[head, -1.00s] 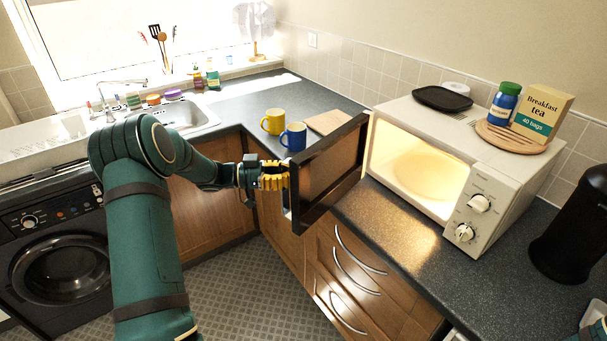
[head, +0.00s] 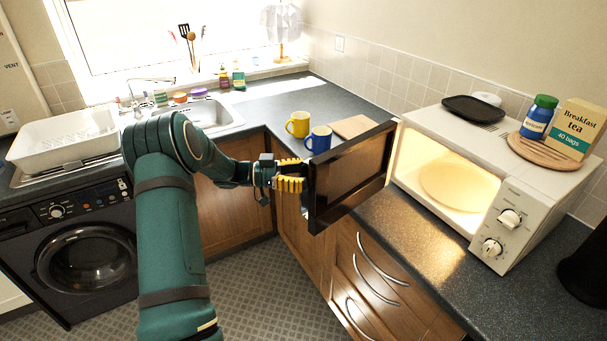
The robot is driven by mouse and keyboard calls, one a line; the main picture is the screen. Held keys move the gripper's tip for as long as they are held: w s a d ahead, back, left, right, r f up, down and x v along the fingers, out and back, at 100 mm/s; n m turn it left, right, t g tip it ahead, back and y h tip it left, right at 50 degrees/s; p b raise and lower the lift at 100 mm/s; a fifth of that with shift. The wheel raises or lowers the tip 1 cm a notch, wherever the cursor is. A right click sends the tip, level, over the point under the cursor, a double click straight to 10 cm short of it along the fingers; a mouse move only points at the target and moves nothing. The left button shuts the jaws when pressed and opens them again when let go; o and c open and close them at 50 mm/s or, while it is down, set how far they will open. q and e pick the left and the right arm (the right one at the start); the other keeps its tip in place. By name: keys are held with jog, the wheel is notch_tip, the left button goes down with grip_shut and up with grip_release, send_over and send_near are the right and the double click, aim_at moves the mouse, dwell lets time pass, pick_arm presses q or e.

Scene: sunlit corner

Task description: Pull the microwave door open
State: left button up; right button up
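The white microwave (head: 483,178) stands on the right-hand counter, its lit cavity and glass plate showing. Its dark-framed door (head: 352,172) is swung wide open, standing out from the left side of the front over the counter edge and drawers. My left gripper (head: 290,175), with yellow fingers, is at the outer face of the door near its free edge. Its fingers are on the handle there and seem closed around it; the handle is mostly hidden by the fingers and the door edge. My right gripper is out of view.
A yellow mug (head: 298,124), a blue mug (head: 319,139) and a board (head: 354,127) stand behind the door. A black tray (head: 473,108), a blue jar (head: 538,117) and a tea box (head: 577,130) are on top of the microwave. The floor below the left arm is clear.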

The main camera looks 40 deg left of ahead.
pick_arm(q)
jog(key=shift+w+d, duration=0.25)
jog(key=shift+w, duration=0.05)
jog(key=v, duration=1.2)
jog(key=shift+s, duration=0.1)
